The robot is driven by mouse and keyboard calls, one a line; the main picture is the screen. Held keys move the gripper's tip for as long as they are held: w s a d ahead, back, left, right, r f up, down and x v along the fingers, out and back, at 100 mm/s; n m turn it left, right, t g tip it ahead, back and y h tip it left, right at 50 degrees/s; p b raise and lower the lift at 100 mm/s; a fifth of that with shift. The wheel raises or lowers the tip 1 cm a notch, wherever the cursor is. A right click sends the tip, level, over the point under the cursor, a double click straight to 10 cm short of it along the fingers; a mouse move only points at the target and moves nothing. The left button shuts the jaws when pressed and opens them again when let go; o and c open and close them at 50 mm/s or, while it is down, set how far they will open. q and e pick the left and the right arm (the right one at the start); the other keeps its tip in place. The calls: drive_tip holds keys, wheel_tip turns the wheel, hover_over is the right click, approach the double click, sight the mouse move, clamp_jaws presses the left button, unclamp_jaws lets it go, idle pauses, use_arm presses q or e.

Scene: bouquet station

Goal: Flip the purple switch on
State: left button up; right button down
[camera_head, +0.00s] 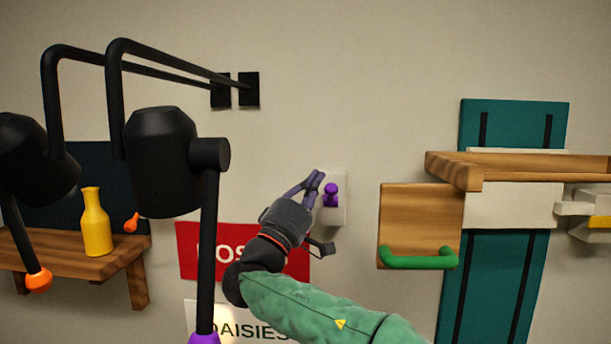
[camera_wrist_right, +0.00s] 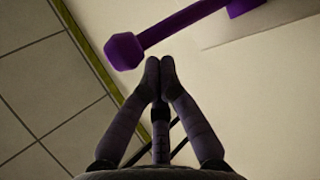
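The purple switch (camera_head: 331,194) sits on a pale wall plate (camera_head: 338,214) in the middle of the head view. Its lever with a knob also shows in the right wrist view (camera_wrist_right: 165,36), sticking out from the plate. My right gripper (camera_head: 318,175) is beside the switch, just to its left in the head view. In the right wrist view its fingertips (camera_wrist_right: 160,66) are together with nothing visible between them, close to the knob. Whether they touch it I cannot tell. My left gripper is not in view.
A wooden shelf (camera_head: 75,262) holds a yellow bottle (camera_head: 96,225). A red sign (camera_head: 200,262) is below the switch. A wooden panel (camera_head: 420,215) with a green handle (camera_head: 418,261) is to the right.

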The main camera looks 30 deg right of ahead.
drive_tip(key=shift+s+f, duration=0.4)
drive_tip(key=shift+s, duration=0.15)
